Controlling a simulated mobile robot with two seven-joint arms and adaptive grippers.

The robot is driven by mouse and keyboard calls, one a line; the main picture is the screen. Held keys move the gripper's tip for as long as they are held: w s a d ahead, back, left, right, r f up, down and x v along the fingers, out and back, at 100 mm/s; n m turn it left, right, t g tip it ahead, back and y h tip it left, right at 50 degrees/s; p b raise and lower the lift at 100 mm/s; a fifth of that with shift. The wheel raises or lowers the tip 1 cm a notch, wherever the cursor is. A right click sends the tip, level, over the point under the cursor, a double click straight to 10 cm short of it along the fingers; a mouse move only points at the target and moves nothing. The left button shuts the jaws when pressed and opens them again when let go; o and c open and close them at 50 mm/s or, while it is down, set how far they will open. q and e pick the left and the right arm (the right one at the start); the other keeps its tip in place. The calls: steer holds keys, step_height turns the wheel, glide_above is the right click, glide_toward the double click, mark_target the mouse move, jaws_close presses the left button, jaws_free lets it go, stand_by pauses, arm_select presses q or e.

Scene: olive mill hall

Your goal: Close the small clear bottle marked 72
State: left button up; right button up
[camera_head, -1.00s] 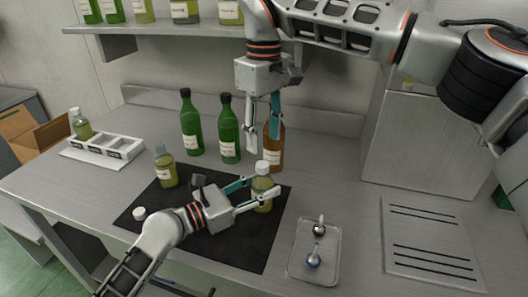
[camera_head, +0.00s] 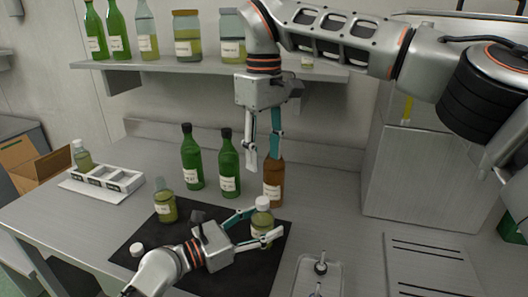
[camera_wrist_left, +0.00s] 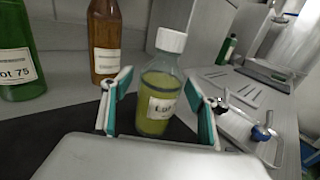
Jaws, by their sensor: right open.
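A small clear bottle (camera_head: 261,219) of yellow-green oil stands on the dark mat (camera_head: 237,277) with a white cap (camera_wrist_left: 171,40) on its neck; its label number is not readable. My left gripper (camera_head: 267,224) has its fingers on either side of it; in the left wrist view a gap shows at the left finger. A second small clear bottle (camera_head: 165,207) stands farther left on the mat, with no white cap on it. A loose white cap (camera_head: 137,249) lies near the mat's left edge. My right gripper (camera_head: 262,160) is open and empty above and behind the capped bottle, fingers pointing down.
Two green bottles (camera_head: 192,160) and an amber bottle (camera_head: 273,183) stand behind the mat. A white rack (camera_head: 103,180) is at the left, with a small bottle (camera_head: 83,158). A metal tray (camera_head: 306,274) with stoppers is at the right. A shelf (camera_head: 155,67) hangs above.

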arm_select(q)
steer(key=v, duration=1.2)
steer(key=shift+s+f, duration=0.1)
